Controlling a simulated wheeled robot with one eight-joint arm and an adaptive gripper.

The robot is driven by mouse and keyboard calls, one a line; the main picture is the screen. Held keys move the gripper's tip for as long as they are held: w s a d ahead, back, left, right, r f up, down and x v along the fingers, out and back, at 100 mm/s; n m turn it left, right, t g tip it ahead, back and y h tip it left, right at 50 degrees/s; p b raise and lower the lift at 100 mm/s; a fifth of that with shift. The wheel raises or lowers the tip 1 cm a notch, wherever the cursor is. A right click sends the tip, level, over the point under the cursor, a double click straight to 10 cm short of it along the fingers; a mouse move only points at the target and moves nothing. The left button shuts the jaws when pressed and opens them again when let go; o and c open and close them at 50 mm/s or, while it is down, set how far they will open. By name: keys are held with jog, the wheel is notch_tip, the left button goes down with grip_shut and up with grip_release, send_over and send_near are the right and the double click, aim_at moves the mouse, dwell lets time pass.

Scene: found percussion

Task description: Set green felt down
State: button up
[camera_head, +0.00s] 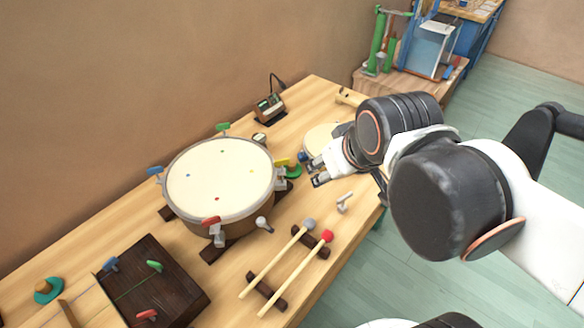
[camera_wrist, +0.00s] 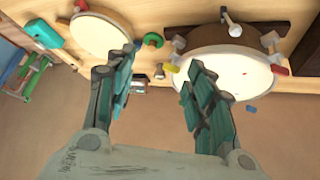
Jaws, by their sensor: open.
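A green felt piece (camera_head: 293,172) lies on the wooden table between the large drum and the small drum, beside a yellow-tabbed clamp. In the wrist view the green felt (camera_wrist: 153,39) looks like a small curved disc or ring on the tabletop, apart from the fingers. My gripper (camera_head: 317,172) is just right of it in the head view, above the table. In the wrist view my gripper (camera_wrist: 165,72) has its two fingers wide apart with nothing between them. The head view does not clearly show the height between fingers and felt.
The large drum (camera_head: 220,175) has coloured clamps around its rim. The small drum (camera_head: 319,139) is partly hidden behind my gripper. Two mallets (camera_head: 285,265) rest on dark bars in front. A dark wooden box (camera_head: 165,278) sits front left. A small device (camera_head: 269,106) stands at the back.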

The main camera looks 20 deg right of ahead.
jog(key=w+r+n, duration=0.1)
jog(key=w, duration=0.1)
jog(key=n+g+h+p, duration=0.1)
jog(key=n+g+p, duration=0.55)
jog(key=n, duration=1.35)
send_over(291, 167)
jog(key=w, duration=0.1)
jog(key=shift+t, duration=0.25)
jog(key=f, duration=2.1)
jog(key=shift+w+a+p, duration=0.15)
jog(key=shift+a+p, duration=0.2)
jog(key=shift+a, duration=0.05)
jog(key=shift+d+f+b, duration=0.2)
jog(key=shift+f+b, duration=0.15)
jog(key=shift+f, duration=0.55)
jog(key=shift+d+f+b, duration=0.15)
jog(key=shift+f+b, duration=0.2)
jog(key=shift+f, duration=0.55)
jog(key=shift+d+f+b, duration=0.2)
jog(key=shift+f+b, duration=0.15)
jog(key=shift+f, duration=0.55)
grip_shut()
